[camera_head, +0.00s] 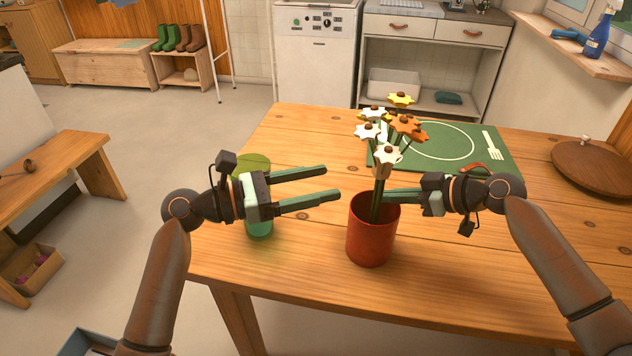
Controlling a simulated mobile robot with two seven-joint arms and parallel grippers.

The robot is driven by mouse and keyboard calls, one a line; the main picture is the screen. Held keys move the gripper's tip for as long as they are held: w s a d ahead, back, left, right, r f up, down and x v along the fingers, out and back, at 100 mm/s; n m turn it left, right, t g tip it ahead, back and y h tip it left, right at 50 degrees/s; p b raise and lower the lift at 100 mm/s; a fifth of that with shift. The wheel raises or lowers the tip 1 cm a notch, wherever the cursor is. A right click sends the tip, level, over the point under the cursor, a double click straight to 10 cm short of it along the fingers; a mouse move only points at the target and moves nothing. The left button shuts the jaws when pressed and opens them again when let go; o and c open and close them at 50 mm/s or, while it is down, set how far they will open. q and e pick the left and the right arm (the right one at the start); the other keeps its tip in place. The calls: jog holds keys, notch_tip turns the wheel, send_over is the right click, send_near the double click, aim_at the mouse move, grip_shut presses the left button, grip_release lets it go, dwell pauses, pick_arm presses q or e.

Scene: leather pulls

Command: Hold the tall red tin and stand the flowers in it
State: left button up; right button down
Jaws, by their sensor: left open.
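The red tin (371,240) stands upright near the table's front edge. The flowers (388,155), white, orange and yellow, are upright with their stems reaching down inside the tin's rim; the stem ends are hidden. My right gripper (386,196) comes from the right just above the rim, its fingers close together at the stems and seemingly shut on them. My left gripper (332,183) is open and empty to the left of the tin, fingers pointing toward it, with a gap between fingertips and tin.
A green container (258,228) stands on the table, partly hidden behind my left gripper. A green placemat (497,163) with a plate and fork design lies behind the flowers. A round wooden board (598,172) is at the right. The table (310,135) is clear at back left.

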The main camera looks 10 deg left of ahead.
jog(key=shift+f, duration=0.15)
jog(key=c, duration=1)
grip_release()
